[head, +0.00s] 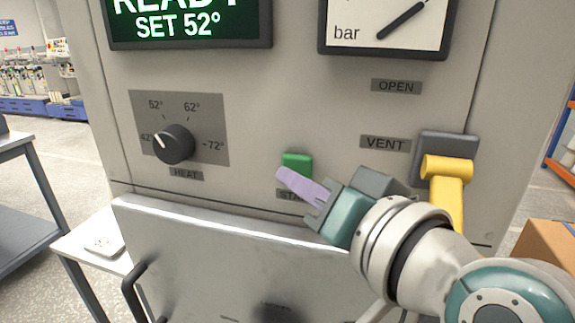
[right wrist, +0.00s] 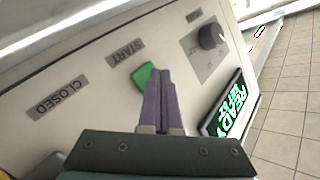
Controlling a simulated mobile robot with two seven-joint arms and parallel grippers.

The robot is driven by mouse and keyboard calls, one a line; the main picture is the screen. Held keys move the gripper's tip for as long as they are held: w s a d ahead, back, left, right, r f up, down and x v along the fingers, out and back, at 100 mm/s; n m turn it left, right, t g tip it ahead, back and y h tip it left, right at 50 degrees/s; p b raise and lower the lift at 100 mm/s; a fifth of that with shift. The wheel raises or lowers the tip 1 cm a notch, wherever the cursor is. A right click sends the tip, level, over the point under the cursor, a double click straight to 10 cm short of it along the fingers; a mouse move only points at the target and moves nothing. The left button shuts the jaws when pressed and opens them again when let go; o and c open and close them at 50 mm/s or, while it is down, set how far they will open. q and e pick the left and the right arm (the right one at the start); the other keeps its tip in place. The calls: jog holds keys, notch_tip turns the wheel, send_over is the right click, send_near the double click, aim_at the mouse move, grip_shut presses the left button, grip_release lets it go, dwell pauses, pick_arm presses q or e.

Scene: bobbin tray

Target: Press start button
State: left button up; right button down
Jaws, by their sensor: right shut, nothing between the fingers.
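The green start button (head: 297,160) sticks out of the grey machine panel, above a START label that my fingers partly cover. My right gripper (head: 282,174) is shut and empty, its lilac fingers pointing at the panel with the tips just below and left of the button. In the right wrist view the green button (right wrist: 143,76) lies right beside the tips of the shut right gripper (right wrist: 160,72). I cannot tell whether the tips touch the button or the panel. My left gripper is not in view.
A heat knob (head: 174,144) is left of the button. A yellow vent lever (head: 447,180) is at right, close to my right arm. A green display (head: 190,25) reads SET 52°, and a gauge (head: 388,27) sits above. A door panel (head: 225,255) with a dark handle is below.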

jog(key=shift+w+d, duration=0.2)
jog(key=shift+w, duration=0.25)
dwell(0.6)
dwell(0.4)
jog(key=shift+s+a+p, duration=0.3)
jog(key=shift+s+p, duration=0.2)
jog(key=shift+s, duration=0.35)
jog(key=shift+s, duration=0.1)
jog(key=s, duration=0.1)
jog(key=s+a+p, duration=0.1)
jog(key=s, duration=0.1)
jog(key=s+p, duration=0.1)
jog(key=shift+s+a, duration=0.25)
jog(key=shift+a, duration=0.05)
